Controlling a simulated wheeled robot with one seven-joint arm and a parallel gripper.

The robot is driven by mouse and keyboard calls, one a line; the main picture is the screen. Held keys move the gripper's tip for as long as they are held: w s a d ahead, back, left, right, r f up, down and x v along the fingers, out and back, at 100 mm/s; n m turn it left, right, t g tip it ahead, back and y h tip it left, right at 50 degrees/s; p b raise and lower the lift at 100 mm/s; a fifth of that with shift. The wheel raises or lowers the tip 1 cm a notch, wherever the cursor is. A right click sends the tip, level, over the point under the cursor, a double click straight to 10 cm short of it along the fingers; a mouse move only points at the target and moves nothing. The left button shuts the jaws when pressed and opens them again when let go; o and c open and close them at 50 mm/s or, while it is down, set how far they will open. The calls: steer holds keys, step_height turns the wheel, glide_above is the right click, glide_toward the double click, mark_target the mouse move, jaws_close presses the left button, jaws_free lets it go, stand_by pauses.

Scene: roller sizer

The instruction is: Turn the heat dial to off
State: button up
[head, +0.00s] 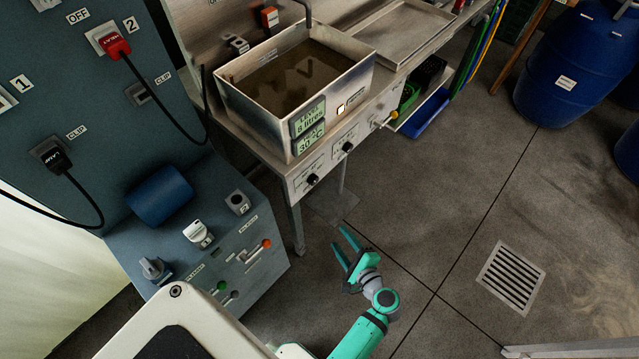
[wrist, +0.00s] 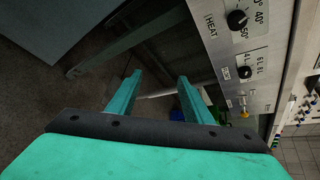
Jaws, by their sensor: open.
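The heat dial (head: 312,180) is a small black round knob on the white front panel of the metal bench. In the wrist view the heat dial (wrist: 237,19) sits at the upper right, beside the word HEAT and markings of 40° and 50°. Its exact pointer setting is too small to tell. My green gripper (head: 338,237) is open and empty, in front of and below the panel, apart from the dial. In the wrist view my gripper's fingers (wrist: 160,76) are spread, with the dial off to their upper right.
A second black knob (head: 347,146) and a yellow-handled tap (head: 393,115) line the same panel. Above is a tank (head: 300,80) of brown liquid, its display reading 30 °C. A blue-grey control cabinet (head: 240,240) stands left. The floor to the right is open.

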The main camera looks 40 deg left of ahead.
steer(key=w+a+r+g+y, duration=0.2)
steer(key=w+a+r+y, duration=0.15)
steer(key=r, duration=0.25)
steer(key=n+g+y, duration=0.1)
steer(key=g+y, duration=0.1)
glide_toward(316, 182)
steer(key=shift+g, duration=0.4)
steer(key=a, duration=0.8)
steer(key=shift+w+a, duration=0.3)
steer(key=shift+w, duration=0.1)
steer(key=shift+c, duration=0.3)
steer(key=shift+f, duration=0.1)
steer(key=c, duration=1)
